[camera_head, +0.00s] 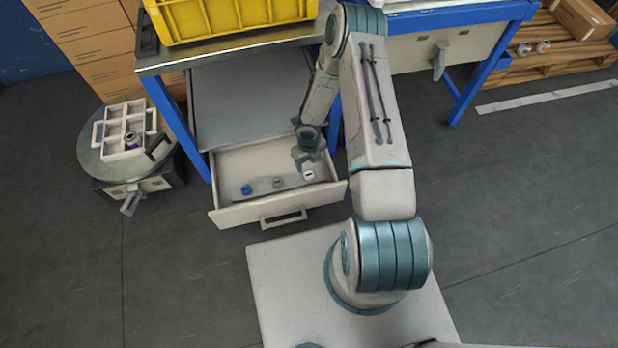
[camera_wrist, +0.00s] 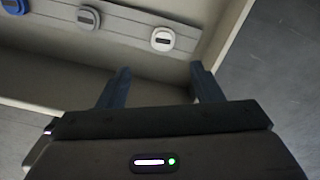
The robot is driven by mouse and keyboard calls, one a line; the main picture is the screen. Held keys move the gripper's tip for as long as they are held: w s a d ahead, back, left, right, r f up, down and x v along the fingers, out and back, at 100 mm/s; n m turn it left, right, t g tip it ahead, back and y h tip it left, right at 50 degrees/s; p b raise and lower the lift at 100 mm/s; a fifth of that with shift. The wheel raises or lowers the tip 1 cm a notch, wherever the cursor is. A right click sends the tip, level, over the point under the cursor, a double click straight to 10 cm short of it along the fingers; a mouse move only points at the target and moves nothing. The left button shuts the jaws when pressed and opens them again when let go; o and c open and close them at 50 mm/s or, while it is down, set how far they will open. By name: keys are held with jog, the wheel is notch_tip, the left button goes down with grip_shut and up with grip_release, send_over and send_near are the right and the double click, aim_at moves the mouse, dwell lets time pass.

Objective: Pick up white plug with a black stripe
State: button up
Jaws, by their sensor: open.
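The white plug with a black stripe (camera_head: 309,175) lies in the open drawer (camera_head: 228,215), at the right end of a row of plugs. In the wrist view the same white plug (camera_wrist: 162,33) shows its dark stripe, near the top and a little beyond my fingertips. My gripper (camera_wrist: 160,78) is open, with nothing between its two fingers. In the head view my gripper (camera_head: 307,158) hangs over the drawer's right part, close to the white plug. It does not appear to touch the plug.
A grey plug (camera_head: 279,183) and a blue plug (camera_head: 246,190) lie left of the white one. The drawer's right wall (camera_wrist: 225,30) is close to my right finger. A yellow crate (camera_head: 235,20) stands on the workbench above. A round stand (camera_head: 95,165) is at left.

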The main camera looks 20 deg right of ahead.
aim_at(310, 175)
jog(key=f+b, duration=0.1)
jog(key=f, duration=0.2)
jog(key=f+b, duration=0.1)
jog(key=f, duration=0.2)
jog(key=f+b, duration=0.2)
jog(key=f, duration=0.2)
jog(key=shift+w+d, duration=0.15)
jog(key=shift+d, duration=0.1)
jog(key=shift+r, duration=0.1)
jog(key=c, duration=1.1)
